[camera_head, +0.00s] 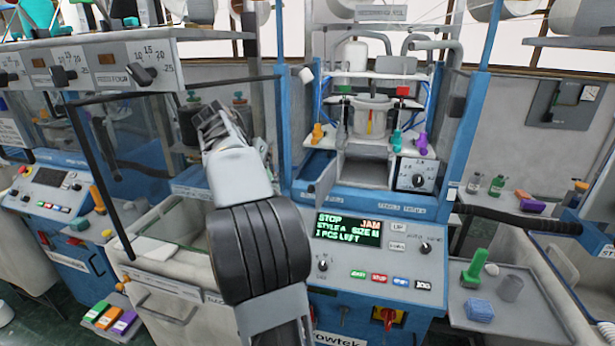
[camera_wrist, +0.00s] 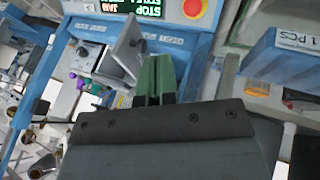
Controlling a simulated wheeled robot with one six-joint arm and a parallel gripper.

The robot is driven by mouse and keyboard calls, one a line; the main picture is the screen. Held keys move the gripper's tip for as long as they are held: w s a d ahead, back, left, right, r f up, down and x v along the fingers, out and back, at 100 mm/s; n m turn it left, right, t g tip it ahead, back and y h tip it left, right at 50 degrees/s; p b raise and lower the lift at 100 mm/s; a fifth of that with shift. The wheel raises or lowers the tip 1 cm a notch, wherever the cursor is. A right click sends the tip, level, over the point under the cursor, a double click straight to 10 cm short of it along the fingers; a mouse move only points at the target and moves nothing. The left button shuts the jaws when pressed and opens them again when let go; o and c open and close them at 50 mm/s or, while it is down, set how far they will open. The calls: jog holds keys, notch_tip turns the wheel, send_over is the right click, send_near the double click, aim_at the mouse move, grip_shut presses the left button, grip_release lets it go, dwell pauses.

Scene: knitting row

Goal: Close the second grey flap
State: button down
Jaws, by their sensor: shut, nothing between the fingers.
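My gripper (camera_head: 218,122) is at the left of the middle knitting machine in the head view, with my arm reaching up to it from below. Its fingers are hard to make out there. In the wrist view its two green fingers (camera_wrist: 155,80) are together, with nothing between them. A light grey plate (camera_wrist: 128,48), which looks like a flap, stands tilted just left of the fingers in the wrist view. I cannot tell whether they touch. I cannot make out this plate in the head view, nor tell which grey flap is the second.
The middle machine's display (camera_head: 348,229) reads STOP and JAM. Its blue frame post (camera_head: 285,125) stands close right of my gripper. A dark bar frame (camera_head: 92,150) and an overhead knob panel (camera_head: 125,66) are to the left. A side tray (camera_head: 530,318) holds small items at right.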

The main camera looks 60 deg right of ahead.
aim_at(322, 181)
jog(key=s+d+r+m+g, duration=0.2)
jog(key=s+d+m, duration=0.1)
jog(key=d, duration=0.3)
jog(key=x, duration=0.9)
jog(key=shift+p, duration=0.4)
jog(key=shift+f, duration=0.1)
